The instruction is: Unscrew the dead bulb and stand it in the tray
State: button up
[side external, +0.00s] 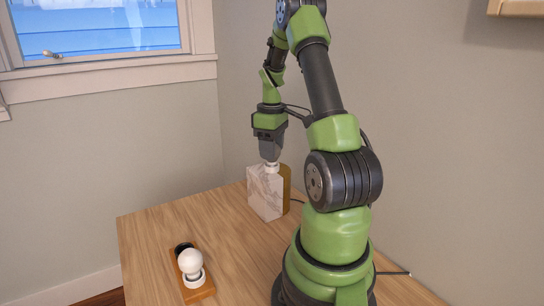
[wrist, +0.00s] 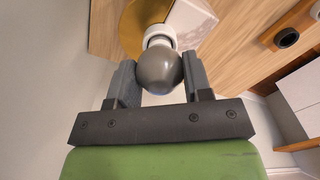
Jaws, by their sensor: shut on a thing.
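A lamp with a white marble block (side external: 265,192) and a brass-coloured part (side external: 286,180) stands at the back of the table. Its white socket (side external: 272,167) shows just below my gripper (side external: 269,152), which points down. In the wrist view, my gripper (wrist: 158,70) is shut on a grey bulb (wrist: 159,72), one finger on each side. The bulb's neck is at the white socket (wrist: 159,34); how far it is screwed in cannot be told. A wooden tray (side external: 200,294) at the front left has a black ring (side external: 183,248) and a white bulb (side external: 190,262) standing upright in a white holder.
The wooden table (side external: 228,240) is clear between the lamp and the tray. The tray's black ring also shows in the wrist view (wrist: 286,37). Walls stand behind and to the right of the table. A dark cable lies near my base.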

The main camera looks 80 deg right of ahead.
jog(key=n, duration=0.3)
jog(key=shift+n, duration=0.4)
jog(key=n, duration=0.4)
jog(key=n, duration=0.3)
jog(key=shift+n, duration=0.4)
jog(key=n, duration=0.4)
jog(key=o, duration=1)
